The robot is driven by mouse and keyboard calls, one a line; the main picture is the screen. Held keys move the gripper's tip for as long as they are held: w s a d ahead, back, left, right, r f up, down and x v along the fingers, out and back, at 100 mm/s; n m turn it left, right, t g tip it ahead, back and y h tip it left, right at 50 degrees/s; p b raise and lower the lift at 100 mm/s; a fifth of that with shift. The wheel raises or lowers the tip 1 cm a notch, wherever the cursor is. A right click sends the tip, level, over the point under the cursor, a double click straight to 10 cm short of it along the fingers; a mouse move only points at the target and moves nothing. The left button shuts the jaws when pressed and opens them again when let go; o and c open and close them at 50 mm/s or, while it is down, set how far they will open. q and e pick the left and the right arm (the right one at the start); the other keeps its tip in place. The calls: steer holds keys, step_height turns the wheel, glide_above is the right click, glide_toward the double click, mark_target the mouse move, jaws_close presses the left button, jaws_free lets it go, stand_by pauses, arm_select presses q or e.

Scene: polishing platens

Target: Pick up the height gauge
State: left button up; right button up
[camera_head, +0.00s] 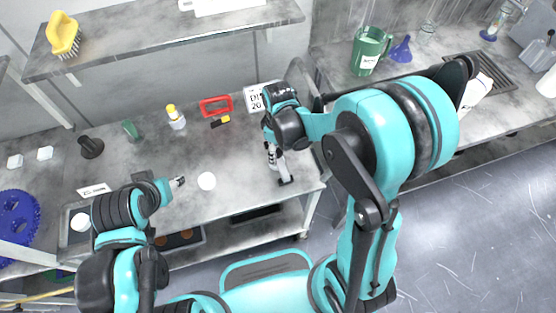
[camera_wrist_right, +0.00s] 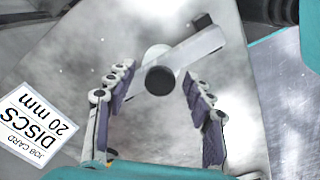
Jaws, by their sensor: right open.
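What looks like the height gauge (camera_head: 284,180) stands near the right end of the grey bench, a light grey piece with black ends. In the right wrist view the height gauge (camera_wrist_right: 190,52) shows from above as a pale bar with a round black knob and a black tip. My right gripper (camera_wrist_right: 160,78) is open, with one finger on each side of the knob; I cannot tell whether they touch it. In the head view the right gripper (camera_head: 272,150) hides part of the gauge. My left gripper (camera_head: 178,182) is over the bench at left, its jaw opening too small to tell.
A red frame (camera_head: 216,103), a yellow-capped bottle (camera_head: 176,120) and a white disc (camera_head: 207,181) are on the bench further left. The bench's front edge (camera_head: 305,190) is close to the gauge. The bench middle is mostly clear.

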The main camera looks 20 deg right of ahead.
steer(key=shift+f, duration=0.1)
steer(key=shift+c, duration=0.3)
jaws_close()
